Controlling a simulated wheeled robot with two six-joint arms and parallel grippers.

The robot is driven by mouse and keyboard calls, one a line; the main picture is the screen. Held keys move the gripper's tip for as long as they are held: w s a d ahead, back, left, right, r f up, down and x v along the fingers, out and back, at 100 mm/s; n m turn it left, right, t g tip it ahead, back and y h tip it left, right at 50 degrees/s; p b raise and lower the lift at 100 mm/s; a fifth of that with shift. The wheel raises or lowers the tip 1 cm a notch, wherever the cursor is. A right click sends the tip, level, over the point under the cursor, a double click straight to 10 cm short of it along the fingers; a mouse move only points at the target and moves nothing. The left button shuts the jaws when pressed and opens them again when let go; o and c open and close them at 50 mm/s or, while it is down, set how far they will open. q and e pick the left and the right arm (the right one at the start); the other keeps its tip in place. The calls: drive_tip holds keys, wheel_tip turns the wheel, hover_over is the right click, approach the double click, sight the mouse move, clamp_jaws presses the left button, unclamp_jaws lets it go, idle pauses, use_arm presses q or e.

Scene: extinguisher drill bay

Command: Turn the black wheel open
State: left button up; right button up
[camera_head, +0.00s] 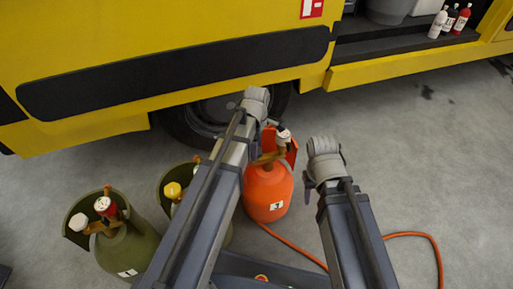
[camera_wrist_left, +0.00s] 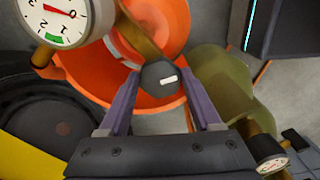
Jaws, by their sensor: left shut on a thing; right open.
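The black wheel (camera_wrist_left: 153,72) is a dark knob with a white mark. It sits on a brass valve in front of the orange cylinder (camera_head: 266,190). My left gripper (camera_wrist_left: 161,84) is shut on the wheel, one purple-grey finger on each side. In the head view, my left arm hides the wheel and the fingers. A round white gauge (camera_wrist_left: 60,18) with a red needle and green band is beside the valve. My right gripper (camera_head: 309,186) is to the right of the orange cylinder, apart from it and empty; its fingers barely show.
Olive cylinders stand left of the orange one: one with red and white tops (camera_head: 125,250), another with a yellow top (camera_head: 173,190). An orange hose (camera_head: 300,252) runs over the floor. The yellow vehicle (camera_head: 150,40) and its tyre are behind.

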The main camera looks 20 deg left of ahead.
use_arm(q)
drive_tip(key=shift+n, duration=0.3)
drive_tip(key=o, duration=1.4)
drive_tip(key=shift+r, duration=0.1)
wheel_tip(320, 180, up, 8)
drive_tip(key=p, duration=0.8)
drive_tip(key=shift+f, duration=0.2)
